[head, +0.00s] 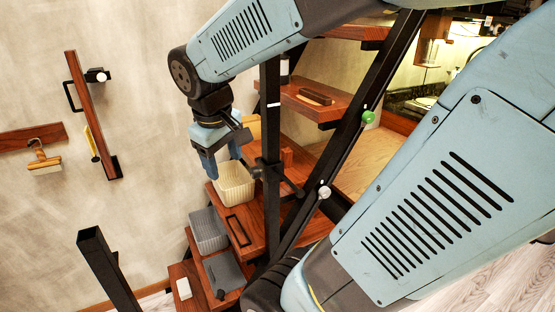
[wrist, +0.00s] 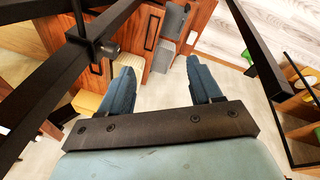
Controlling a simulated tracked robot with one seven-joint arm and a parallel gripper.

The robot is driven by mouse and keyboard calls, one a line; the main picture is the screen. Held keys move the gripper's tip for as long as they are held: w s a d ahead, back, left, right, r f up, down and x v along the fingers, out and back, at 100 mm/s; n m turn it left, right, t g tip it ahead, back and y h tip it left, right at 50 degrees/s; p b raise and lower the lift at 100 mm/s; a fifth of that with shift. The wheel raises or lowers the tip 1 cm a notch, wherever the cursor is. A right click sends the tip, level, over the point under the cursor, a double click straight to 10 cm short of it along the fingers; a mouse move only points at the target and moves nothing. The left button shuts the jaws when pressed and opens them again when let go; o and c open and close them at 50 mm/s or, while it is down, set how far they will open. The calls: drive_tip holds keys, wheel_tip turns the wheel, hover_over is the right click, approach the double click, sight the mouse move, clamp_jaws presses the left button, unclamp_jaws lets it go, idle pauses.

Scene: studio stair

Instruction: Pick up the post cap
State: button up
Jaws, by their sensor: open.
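I cannot single out the post cap with certainty. A bare black square post (head: 97,245) with an open-looking top stands at the lower left of the head view. A small dark piece (head: 220,294) lies on the lowest step, too small to tell what it is. My gripper (head: 222,158) hangs fingers-down over the wooden stair, above and beside a cream basket (head: 236,186). In the wrist view my gripper (wrist: 161,88) is open, its two blue fingers wide apart with nothing between them but pale floor beyond.
Wooden steps hold a grey basket (head: 208,230), a dark grey item (head: 224,272) and a white block (head: 184,288). A brush (head: 45,163) hangs on the left wall.

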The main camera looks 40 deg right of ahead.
drive_tip(key=w+d+f+n+g+h, duration=0.4)
drive_tip(key=w+d+f+n+h, duration=0.1)
drive_tip(key=w+d+f, duration=0.1)
drive_tip(key=n+g+h, duration=0.3)
drive_tip(key=n+h, duration=0.5)
drive_tip(key=h, duration=0.2)
approach(291, 150)
drive_tip(key=shift+t, duration=0.3)
drive_tip(key=x, duration=0.7)
drive_tip(key=w+x, duration=0.1)
drive_tip(key=x, duration=0.2)
drive_tip(key=shift+s+d+f, duration=0.15)
drive_tip(key=shift+d+f, duration=0.1)
drive_tip(key=shift+d, duration=0.2)
drive_tip(key=shift+c, duration=0.4)
drive_tip(key=c, duration=1)
drive_tip(key=shift+o, duration=0.2)
drive_tip(key=shift+r, duration=0.15)
